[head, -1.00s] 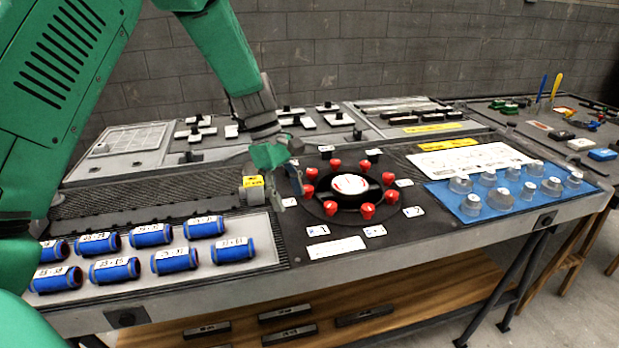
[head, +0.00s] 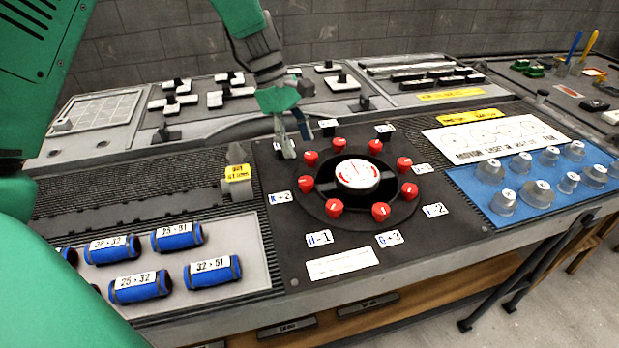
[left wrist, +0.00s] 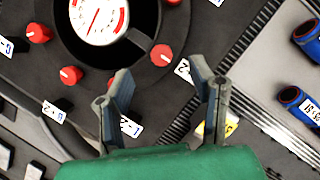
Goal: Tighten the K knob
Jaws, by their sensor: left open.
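The K label (head: 281,198), reading "K +2", lies at the left of a round black dial ring (head: 330,211). The red K knob (head: 306,183) stands on the ring beside it, with a white mark. My left gripper (head: 293,146) is open and empty above the panel, behind and left of the K knob, near another red knob (head: 311,158). In the left wrist view my left gripper (left wrist: 160,85) has its fingers spread. A red knob (left wrist: 161,55), probably K, shows ahead of the gap, beside a white label (left wrist: 183,70). My right gripper is not in view.
Several other red knobs circle the white gauge (head: 357,174). A yellow-tagged grey block (head: 238,184) stands left of the dial. Blue rollers (head: 140,286) lie at front left, and clear knobs (head: 537,193) stand on a blue mat at right.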

